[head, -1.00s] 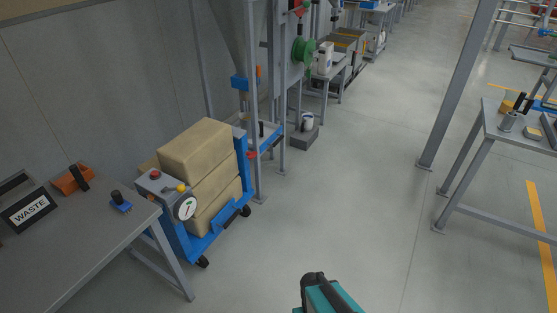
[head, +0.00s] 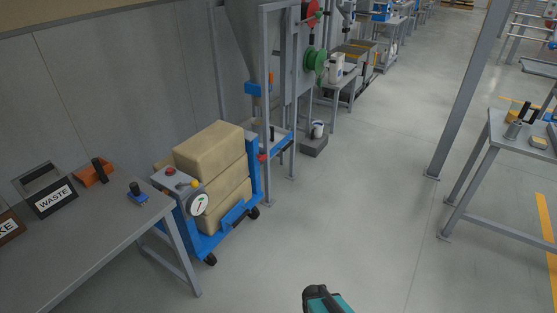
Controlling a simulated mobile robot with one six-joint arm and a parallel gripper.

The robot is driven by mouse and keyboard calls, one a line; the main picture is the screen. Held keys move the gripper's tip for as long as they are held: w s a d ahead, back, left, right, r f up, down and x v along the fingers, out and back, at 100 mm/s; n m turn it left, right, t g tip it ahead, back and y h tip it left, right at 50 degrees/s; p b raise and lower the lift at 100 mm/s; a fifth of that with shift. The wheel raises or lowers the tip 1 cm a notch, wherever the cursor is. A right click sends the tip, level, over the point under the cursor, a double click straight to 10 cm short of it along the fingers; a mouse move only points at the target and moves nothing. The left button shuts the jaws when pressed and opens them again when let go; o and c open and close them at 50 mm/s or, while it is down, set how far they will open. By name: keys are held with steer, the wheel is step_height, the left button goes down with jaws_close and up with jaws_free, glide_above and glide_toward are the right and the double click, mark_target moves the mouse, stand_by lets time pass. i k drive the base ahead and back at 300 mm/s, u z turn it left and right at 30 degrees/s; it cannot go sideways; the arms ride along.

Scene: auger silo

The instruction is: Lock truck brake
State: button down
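A blue truck (head: 230,218) on black wheels stands left of centre in the head view, loaded with stacked tan sacks (head: 210,150). A grey box with a red button (head: 170,171), a yellow knob (head: 194,184) and a round dial (head: 198,204) shows at its near end. I cannot tell which part is the brake. A teal and black part of my arm (head: 328,300) shows at the bottom edge, well apart from the truck. Its fingertips are not visible.
A grey table (head: 100,238) with a WASTE sign (head: 53,199) stands at the left, close to the truck. A silo frame (head: 267,100) rises behind the truck. A grey post (head: 455,110) and another table (head: 510,150) stand at the right. The middle floor is clear.

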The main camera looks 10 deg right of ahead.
mark_target(262, 158)
steer(key=u, duration=0.15)
steer(key=i, duration=0.95)
steer(key=z, duration=0.75)
steer(key=k, duration=0.1)
steer(key=u, duration=2.35)
steer(key=k, duration=0.25)
steer(key=u, duration=0.2)
